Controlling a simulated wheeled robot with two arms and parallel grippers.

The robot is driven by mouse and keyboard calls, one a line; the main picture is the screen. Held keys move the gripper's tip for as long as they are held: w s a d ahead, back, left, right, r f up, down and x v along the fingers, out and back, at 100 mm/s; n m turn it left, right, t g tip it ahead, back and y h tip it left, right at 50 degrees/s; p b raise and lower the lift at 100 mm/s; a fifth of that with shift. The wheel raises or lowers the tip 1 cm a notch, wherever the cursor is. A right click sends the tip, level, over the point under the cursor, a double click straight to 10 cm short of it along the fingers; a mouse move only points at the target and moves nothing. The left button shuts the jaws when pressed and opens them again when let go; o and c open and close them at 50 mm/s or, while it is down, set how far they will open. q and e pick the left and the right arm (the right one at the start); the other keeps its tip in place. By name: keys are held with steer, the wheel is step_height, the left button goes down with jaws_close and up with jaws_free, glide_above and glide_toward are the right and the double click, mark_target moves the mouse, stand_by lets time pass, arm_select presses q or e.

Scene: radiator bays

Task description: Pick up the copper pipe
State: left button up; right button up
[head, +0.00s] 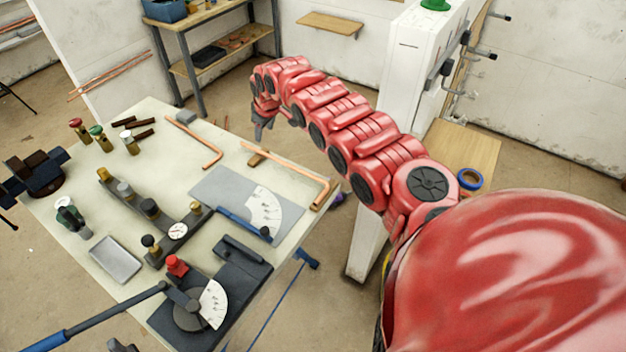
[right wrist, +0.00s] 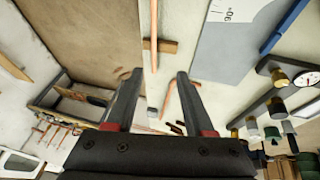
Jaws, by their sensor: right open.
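One copper pipe (head: 290,170) lies near the table's far right edge, bent at its right end, with a small wooden block (head: 257,158) at its left part. A second bent copper pipe (head: 205,147) lies to its left. My right gripper (head: 262,132) is open and empty, near the first pipe's left end. In the right wrist view, my right gripper (right wrist: 157,76) has its fingers apart; a copper pipe (right wrist: 153,30) crosses its wooden block (right wrist: 160,46) and points down toward the gap. Another copper pipe (right wrist: 188,98) shows behind the right finger. My left gripper is not seen.
The table (head: 95,190) also carries a grey plate with a white scale (head: 215,190), a blue-handled bender (head: 190,310), a metal tray (head: 116,259), a vise (head: 38,172) and several fittings. A shelf (head: 205,50) stands behind. A white panel (head: 410,60) stands at right.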

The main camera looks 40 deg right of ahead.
steer(key=s+d+r+g+h, duration=0.2)
steer(key=s+d+g, duration=0.3)
steer(key=s, duration=0.5)
steer(key=t+b, duration=0.1)
glide_toward(310, 175)
steer(key=f+b, duration=0.1)
steer(key=b, duration=0.1)
steer(key=d+f+b, duration=0.1)
steer(key=f+b, duration=0.1)
steer(key=shift+w+d+f+y+b, duration=0.1)
steer(key=shift+w+d+y+b, duration=0.05)
steer(key=shift+w+y+b, duration=0.2)
step_height(310, 175, down, 3)
steer(key=shift+d+f+p, duration=0.1)
steer(key=shift+p, duration=0.6)
steer(key=shift+d+f, duration=0.2)
steer(key=shift+f, duration=0.45)
jaws_close()
